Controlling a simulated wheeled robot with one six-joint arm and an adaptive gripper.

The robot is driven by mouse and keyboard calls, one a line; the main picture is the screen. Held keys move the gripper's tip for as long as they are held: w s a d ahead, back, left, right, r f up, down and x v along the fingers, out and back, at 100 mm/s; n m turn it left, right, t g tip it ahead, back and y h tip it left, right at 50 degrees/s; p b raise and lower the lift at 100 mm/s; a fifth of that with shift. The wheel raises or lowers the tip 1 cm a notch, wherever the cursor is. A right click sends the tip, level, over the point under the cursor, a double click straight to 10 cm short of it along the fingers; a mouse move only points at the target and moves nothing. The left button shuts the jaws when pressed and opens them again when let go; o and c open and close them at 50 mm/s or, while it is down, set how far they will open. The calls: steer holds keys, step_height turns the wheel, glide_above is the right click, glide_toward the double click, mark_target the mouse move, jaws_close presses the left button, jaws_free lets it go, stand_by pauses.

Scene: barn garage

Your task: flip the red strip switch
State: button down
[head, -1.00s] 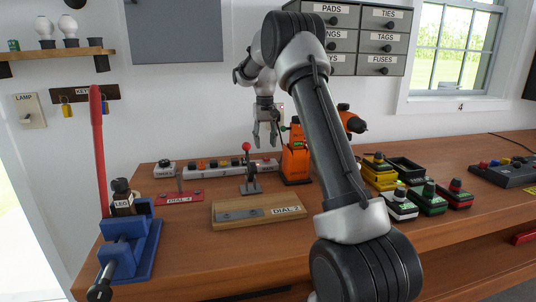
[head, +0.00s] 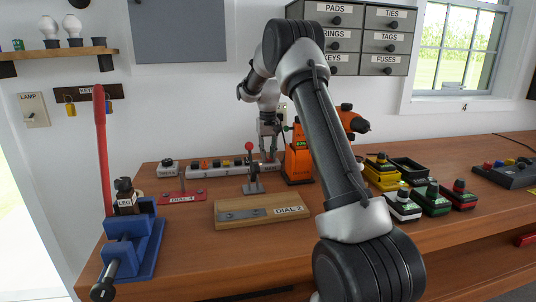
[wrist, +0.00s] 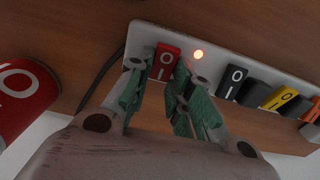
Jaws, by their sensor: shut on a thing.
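The red strip switch (wrist: 165,63) is a red rocker with white marks at one end of a pale power strip (wrist: 147,34) in the wrist view. My gripper (wrist: 157,90) is at that end, with its green-padded fingers on either side of the switch, shut on it. In the head view the strip (head: 196,172) lies at the back of the bench. My gripper (head: 269,150) points down at its right end and hides the red switch there. A lamp (wrist: 198,55) beside the switch glows orange.
A large red object with a white ring mark (wrist: 22,90) is close on the left in the wrist view. Black (wrist: 233,82) and yellow (wrist: 280,98) rockers sit farther along the strip. An orange device (head: 298,165) stands just right of my gripper in the head view.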

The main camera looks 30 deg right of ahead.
mark_target(269, 158)
steer(key=shift+s+r+t, duration=0.1)
steer(key=shift+s+t, duration=0.05)
steer(key=shift+t, duration=0.45)
steer(key=c, duration=1.3)
jaws_free()
steer(key=r, duration=0.8)
steer(key=s+r, duration=0.1)
steer(key=r, duration=0.3)
steer(key=shift+s+a, duration=0.1)
steer(key=shift+a, duration=0.15)
steer(key=shift+f, duration=0.1)
